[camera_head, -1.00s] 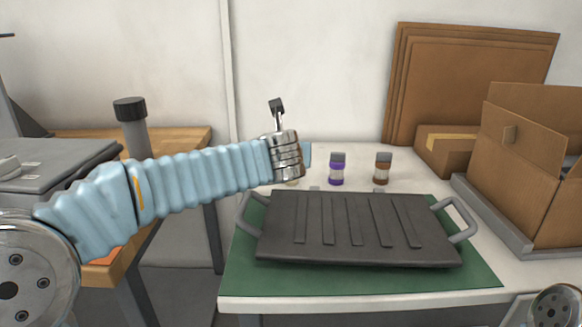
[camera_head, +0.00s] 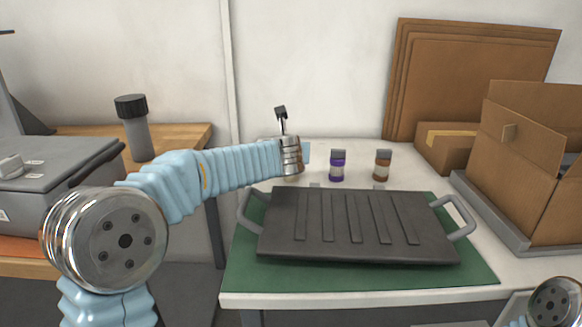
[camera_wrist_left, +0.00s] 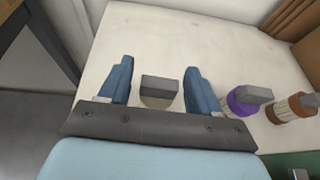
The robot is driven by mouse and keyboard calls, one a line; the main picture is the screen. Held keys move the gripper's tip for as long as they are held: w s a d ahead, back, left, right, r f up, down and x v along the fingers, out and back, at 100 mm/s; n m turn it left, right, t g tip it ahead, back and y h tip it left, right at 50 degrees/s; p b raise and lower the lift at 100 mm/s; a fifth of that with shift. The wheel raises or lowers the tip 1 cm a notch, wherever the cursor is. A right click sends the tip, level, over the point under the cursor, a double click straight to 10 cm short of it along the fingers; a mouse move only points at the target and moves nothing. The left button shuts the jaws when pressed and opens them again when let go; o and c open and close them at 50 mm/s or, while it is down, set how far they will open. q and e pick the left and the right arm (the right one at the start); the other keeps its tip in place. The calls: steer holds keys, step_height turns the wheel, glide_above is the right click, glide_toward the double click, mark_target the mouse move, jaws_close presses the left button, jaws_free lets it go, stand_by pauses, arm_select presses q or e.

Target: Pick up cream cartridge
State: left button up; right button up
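The cream cartridge (camera_wrist_left: 156,102), with a grey block-shaped cap, stands on the white table in the left wrist view. My left gripper (camera_wrist_left: 158,70) is open, its two blue fingers on either side of the cartridge with a visible gap at each side. I cannot tell how far the fingertips are above the tabletop. In the head view my left gripper (camera_head: 306,152) is behind the dark tray, at the table's left rear, and its wrist hides the cream cartridge. My right gripper is out of view.
A purple cartridge (camera_head: 337,167) and a brown cartridge (camera_head: 382,166) stand just right of my left gripper. A dark ribbed tray (camera_head: 355,228) with handles lies on a green mat (camera_head: 480,274) in front. Cardboard boxes (camera_head: 522,150) fill the right side. The rear tabletop is mostly clear.

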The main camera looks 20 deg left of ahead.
arm_select(q)
steer(key=c, duration=0.9)
steer(key=shift+o, duration=0.2)
steer(key=shift+r, duration=0.15)
